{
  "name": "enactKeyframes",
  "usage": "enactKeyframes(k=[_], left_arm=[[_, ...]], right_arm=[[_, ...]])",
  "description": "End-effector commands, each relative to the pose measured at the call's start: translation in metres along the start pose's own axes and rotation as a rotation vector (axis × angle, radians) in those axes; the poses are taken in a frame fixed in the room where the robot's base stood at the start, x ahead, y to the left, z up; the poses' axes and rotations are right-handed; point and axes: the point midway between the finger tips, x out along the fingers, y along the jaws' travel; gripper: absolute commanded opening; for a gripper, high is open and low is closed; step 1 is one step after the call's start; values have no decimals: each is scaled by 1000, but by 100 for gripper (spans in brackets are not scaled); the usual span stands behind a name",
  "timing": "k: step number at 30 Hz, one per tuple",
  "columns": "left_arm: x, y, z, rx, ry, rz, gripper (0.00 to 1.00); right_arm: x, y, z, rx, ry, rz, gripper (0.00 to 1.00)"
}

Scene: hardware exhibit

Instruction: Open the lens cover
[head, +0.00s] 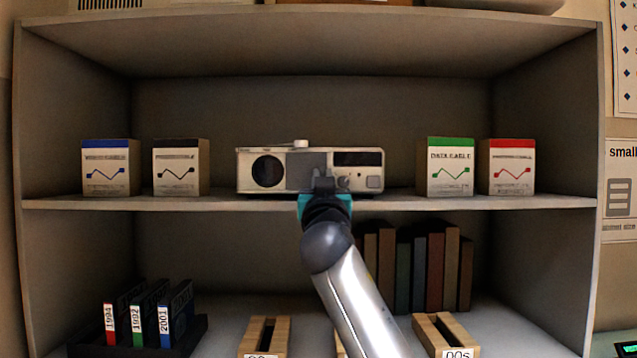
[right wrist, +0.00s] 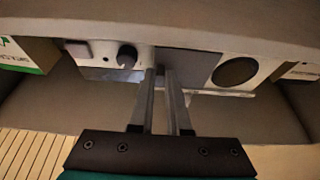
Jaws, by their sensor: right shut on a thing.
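A beige projector-like device (head: 360,178) stands on the middle shelf. A round dark lens (head: 267,171) shows bare at its left. A flat grey panel, the lens cover (head: 305,165), lies just right of the lens. In the right wrist view the device appears upside down, with the cover (right wrist: 189,66) beside the round lens (right wrist: 235,71). My right gripper (head: 323,181) is at the device's front, at the cover's side away from the lens. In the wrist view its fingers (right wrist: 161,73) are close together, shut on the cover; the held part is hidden. My left gripper is out of view.
A dark knob (right wrist: 127,57) sits close beside my fingers. Boxes flank the device, including a green-labelled box (head: 450,167) and a black-labelled box (head: 180,168). The middle shelf edge (head: 480,203) runs just below the device. Books and binders stand on the lower shelf.

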Motion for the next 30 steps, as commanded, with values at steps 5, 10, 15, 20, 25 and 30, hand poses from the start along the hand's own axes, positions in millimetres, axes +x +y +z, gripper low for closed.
enactKeyframes(k=[5, 10, 15, 20, 25, 30], left_arm=[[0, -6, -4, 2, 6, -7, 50], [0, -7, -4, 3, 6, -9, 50], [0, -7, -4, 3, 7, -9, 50], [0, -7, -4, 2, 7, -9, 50], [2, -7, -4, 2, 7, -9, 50], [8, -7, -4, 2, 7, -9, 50]], right_arm=[[1, 2, -2, 0, 3, 4, 0], [0, 1, -2, 0, 2, 3, 30], [0, 1, -1, 0, 0, 3, 45], [0, 1, 0, 0, -1, 2, 45], [-3, 1, 1, 1, -1, 2, 45], [-18, 0, 2, 2, 1, 2, 45]])
